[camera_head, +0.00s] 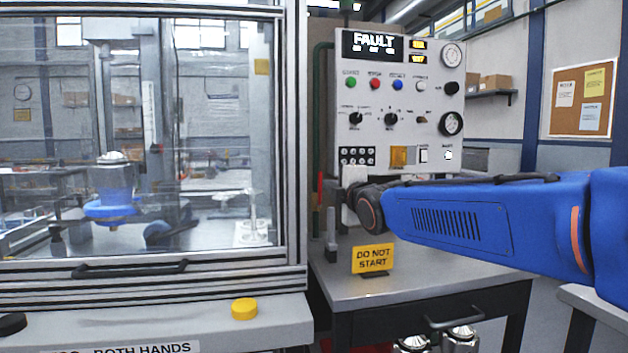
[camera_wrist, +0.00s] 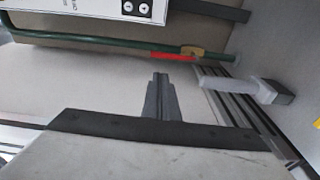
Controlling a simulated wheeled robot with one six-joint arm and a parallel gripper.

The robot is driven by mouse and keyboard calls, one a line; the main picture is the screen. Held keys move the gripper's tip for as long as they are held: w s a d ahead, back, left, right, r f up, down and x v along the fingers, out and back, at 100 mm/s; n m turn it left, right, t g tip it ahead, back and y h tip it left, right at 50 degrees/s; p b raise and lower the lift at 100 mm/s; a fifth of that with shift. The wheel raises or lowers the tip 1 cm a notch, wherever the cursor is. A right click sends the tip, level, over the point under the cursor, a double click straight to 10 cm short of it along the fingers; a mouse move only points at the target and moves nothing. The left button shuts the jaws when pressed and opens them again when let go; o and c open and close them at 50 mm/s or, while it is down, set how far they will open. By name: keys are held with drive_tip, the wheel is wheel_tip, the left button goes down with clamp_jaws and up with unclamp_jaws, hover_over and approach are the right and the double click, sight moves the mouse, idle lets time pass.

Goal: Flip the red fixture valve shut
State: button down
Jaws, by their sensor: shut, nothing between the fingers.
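The red valve lever (camera_wrist: 172,57) lies in line with a green pipe (camera_wrist: 95,42), beside a brass valve body (camera_wrist: 193,51). My gripper (camera_wrist: 161,82) is shut and empty. Its fingertips point toward the lever in the wrist view, with a small gap in the picture; I cannot tell the depth between them. In the head view its fingers are not clear.
A pale post with a dark grey end (camera_wrist: 240,88) stands right of my fingers. The control panel (camera_head: 400,100) reads FAULT. A yellow DO NOT START sign (camera_head: 373,259) stands on the metal table (camera_head: 440,278). A glazed machine enclosure (camera_head: 292,150) fills the left.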

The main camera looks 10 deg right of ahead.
sight(320, 188)
drive_tip(key=shift+w+a+r, duration=0.1)
drive_tip(key=shift+w+r, duration=0.05)
drive_tip(key=shift+r, duration=0.05)
drive_tip(key=w+a, duration=0.1)
drive_tip(key=w, duration=0.9)
drive_tip(key=shift+a, duration=0.2)
